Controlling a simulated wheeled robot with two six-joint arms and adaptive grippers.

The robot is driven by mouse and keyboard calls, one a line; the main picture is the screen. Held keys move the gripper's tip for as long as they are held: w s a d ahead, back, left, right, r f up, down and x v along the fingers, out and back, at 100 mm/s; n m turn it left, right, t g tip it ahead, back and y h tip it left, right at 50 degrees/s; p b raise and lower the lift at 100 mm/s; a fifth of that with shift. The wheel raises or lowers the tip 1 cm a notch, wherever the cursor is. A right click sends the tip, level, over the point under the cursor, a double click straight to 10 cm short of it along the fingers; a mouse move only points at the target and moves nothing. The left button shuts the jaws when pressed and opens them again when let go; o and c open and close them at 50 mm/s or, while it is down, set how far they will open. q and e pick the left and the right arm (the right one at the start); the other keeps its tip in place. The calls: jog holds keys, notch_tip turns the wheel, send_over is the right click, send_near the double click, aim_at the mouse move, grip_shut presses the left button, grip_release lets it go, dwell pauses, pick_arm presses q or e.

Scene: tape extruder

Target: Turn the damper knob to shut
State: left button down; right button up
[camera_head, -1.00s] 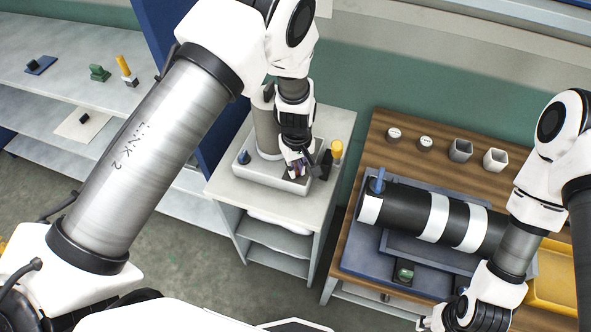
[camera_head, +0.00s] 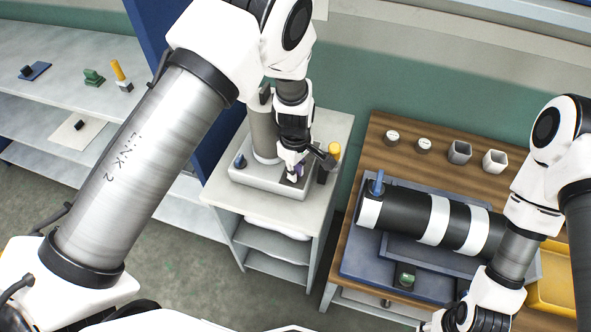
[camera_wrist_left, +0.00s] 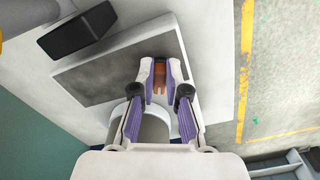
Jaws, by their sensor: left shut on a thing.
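My left gripper (camera_head: 292,174) points down over a dark plate on top of a pale grey machine base (camera_head: 245,178) that stands on a small cabinet. In the left wrist view the two purple-padded fingers (camera_wrist_left: 159,76) are closed on a small orange-brown knob (camera_wrist_left: 159,72), which stands on the dark plate (camera_wrist_left: 90,75). The knob is mostly covered by the fingers, so its pointer direction cannot be read. In the head view the gripper hides it. My right gripper is out of frame; only its arm shows at the lower right.
A black box (camera_wrist_left: 75,32) stands close beside the plate, by a yellow-topped post (camera_head: 334,150). A blue knob (camera_head: 240,160) sits on the base's left. A grey column rises behind. At right, a wooden bench (camera_head: 375,135) holds a black banded cylinder (camera_head: 410,212) and small cups.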

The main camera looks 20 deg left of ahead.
pick_arm(q)
jog(key=c, duration=1.2)
grip_release()
jog(key=shift+a, duration=0.1)
